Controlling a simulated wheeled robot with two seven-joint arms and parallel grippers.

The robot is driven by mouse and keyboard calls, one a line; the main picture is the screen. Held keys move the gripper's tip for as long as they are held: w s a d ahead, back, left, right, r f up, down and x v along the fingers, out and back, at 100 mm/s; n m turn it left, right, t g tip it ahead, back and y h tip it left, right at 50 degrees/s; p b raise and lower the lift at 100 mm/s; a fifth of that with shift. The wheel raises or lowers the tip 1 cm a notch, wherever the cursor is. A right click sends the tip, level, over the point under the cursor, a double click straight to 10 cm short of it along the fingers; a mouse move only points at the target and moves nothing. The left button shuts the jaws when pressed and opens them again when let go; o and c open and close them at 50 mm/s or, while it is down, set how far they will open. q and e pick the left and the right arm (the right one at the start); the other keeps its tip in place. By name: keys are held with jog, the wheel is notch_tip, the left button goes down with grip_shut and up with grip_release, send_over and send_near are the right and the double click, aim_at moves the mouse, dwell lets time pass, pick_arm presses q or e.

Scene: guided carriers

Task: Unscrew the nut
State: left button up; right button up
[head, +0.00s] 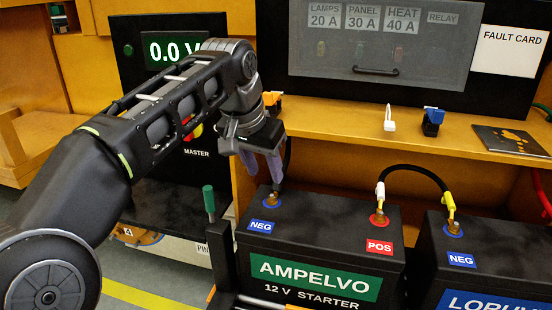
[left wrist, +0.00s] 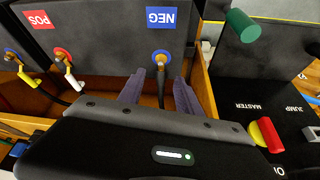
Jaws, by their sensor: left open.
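The AMPELVO 12 V starter battery (head: 320,240) is black with a green label. Its NEG terminal has a brass-coloured nut (head: 274,197) over a blue ring, with a black cable rising beside it. The nut also shows in the left wrist view (left wrist: 160,57). The POS terminal (head: 379,219) has a red ring and a cable with a white sleeve. My left gripper (head: 264,177) is open above the NEG terminal, its purple-grey fingers pointing down. In the left wrist view its fingers (left wrist: 159,78) stand either side of the black cable, and the nut appears just beyond their tips. Contact cannot be told.
A second battery (head: 495,265) stands at the right, linked by a black cable. A green-topped post (head: 209,203) rises left of the AMPELVO battery. The shelf (head: 330,125) behind holds a white clip (head: 389,120) and a blue one (head: 433,118). A red-yellow master switch (left wrist: 265,134) is nearby.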

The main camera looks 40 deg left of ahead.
aim_at(272, 195)
pick_arm(q)
jog(key=shift+p+x, duration=0.4)
jog(key=shift+x, duration=3.35)
jog(key=shift+s+f, duration=0.1)
jog(key=shift+s, duration=0.05)
jog(key=shift+c, duration=0.4)
grip_shut()
